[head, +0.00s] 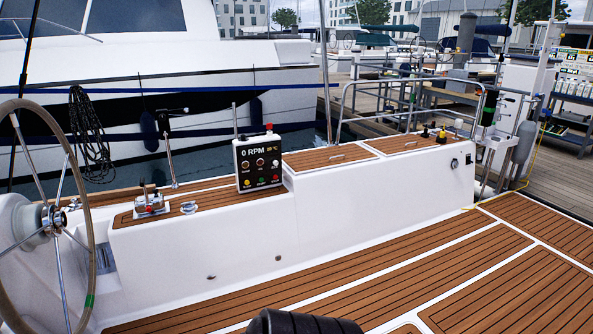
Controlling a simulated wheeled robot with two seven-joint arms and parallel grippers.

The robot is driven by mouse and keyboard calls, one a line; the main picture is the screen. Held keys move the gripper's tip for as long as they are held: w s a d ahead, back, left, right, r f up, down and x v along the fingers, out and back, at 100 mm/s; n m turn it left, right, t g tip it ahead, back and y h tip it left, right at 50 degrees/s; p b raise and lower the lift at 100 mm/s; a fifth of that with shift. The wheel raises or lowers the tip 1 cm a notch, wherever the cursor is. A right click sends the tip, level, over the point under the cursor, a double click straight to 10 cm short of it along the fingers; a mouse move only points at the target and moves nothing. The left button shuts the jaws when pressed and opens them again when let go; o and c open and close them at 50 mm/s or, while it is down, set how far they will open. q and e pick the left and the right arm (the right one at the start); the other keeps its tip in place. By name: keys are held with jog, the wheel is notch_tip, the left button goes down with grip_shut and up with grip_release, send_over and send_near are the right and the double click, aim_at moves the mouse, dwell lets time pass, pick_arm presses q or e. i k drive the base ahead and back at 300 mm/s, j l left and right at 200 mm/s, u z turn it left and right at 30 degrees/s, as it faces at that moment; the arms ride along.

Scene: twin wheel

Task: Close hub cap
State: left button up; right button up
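A steering wheel (94,245) with a pale rim and chrome spokes stands at the far left, partly cut off by the picture edge. Its metal hub (54,219) shows side-on, with small chrome parts on it. The hub cap cannot be told apart from the hub at this size, nor whether it is open or closed. Neither of my grippers is in view.
A white console with teak top (330,157) runs to the right of the wheel. It carries an RPM display box (259,163), a chrome lever (169,155) and a small fitting (149,203).

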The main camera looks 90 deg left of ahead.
aim_at(75, 205)
jog(key=u, duration=4.45)
jog(key=i+l+u, duration=0.15)
jog(key=u, duration=0.2)
jog(key=i+l+u, duration=0.15)
jog(key=u, duration=0.2)
jog(key=i+l+u, duration=0.1)
jog(key=l+u, duration=0.25)
